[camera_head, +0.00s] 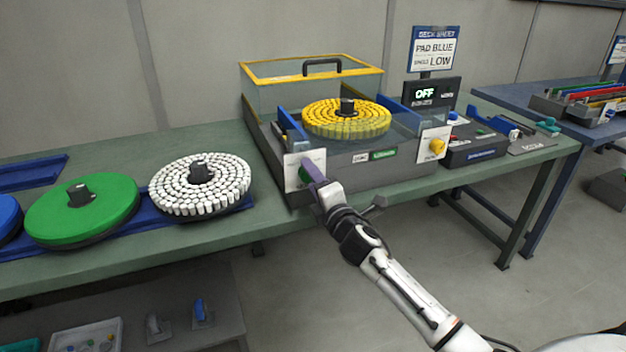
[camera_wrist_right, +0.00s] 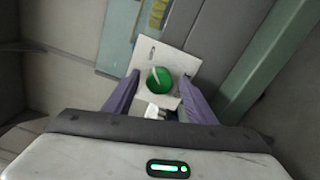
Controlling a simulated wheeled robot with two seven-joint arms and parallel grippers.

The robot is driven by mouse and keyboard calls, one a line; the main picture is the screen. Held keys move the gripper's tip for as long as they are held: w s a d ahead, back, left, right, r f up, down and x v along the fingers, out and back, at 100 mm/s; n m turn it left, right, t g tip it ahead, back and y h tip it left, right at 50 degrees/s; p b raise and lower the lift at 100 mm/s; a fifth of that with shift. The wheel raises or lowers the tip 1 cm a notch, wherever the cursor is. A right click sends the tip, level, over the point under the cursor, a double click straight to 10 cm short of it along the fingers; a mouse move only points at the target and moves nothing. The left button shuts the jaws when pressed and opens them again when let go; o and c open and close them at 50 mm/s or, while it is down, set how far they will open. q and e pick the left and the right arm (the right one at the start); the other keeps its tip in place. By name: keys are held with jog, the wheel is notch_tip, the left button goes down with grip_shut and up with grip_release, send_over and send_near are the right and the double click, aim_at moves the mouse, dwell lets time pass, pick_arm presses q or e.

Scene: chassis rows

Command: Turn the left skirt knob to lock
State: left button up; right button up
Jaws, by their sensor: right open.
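The left skirt knob (camera_head: 305,173) is green and sits on a white plate (camera_head: 291,163) at the front left of the machine. In the right wrist view the round green knob (camera_wrist_right: 160,82) has a pale pointer line, tilted toward a small mark on the plate (camera_wrist_right: 172,58). My right gripper (camera_wrist_right: 160,78) is open, with one purple finger on each side of the knob; I cannot tell whether they touch it. In the head view my right gripper (camera_head: 312,174) partly covers the knob. My left gripper is not in view.
A yellow right knob (camera_head: 437,147) is on the machine's right front. A yellow disc (camera_head: 347,118) lies inside under a raised clear, yellow-edged cover (camera_head: 313,68). A control box reading OFF (camera_head: 430,92) stands right. White (camera_head: 200,184) and green (camera_head: 82,208) discs lie left.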

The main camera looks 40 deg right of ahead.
jog(key=v, duration=1)
jog(key=shift+s, duration=0.15)
jog(key=s+a+f+m+g+y, duration=0.2)
jog(key=s+a+f+m, duration=0.25)
jog(key=f, duration=0.45)
jog(key=s+a+f+m+g+y, duration=0.25)
jog(key=s+a+f, duration=0.3)
jog(key=f, duration=0.45)
jog(key=s+a+f+m+g+y, duration=0.1)
jog(key=s+a+f+m+g, duration=0.1)
jog(key=s+a+f+m, duration=0.2)
jog(key=s+a+f+m+g+y, duration=0.1)
jog(key=s+a+f+m, duration=0.4)
jog(key=s, duration=0.6)
jog(key=a+f+g, duration=0.1)
jog(key=a, duration=0.1)
jog(key=shift+s+a+f, duration=0.2)
jog(key=shift+s+a, duration=0.05)
jog(key=shift+a, duration=0.05)
jog(key=shift+c, duration=0.5)
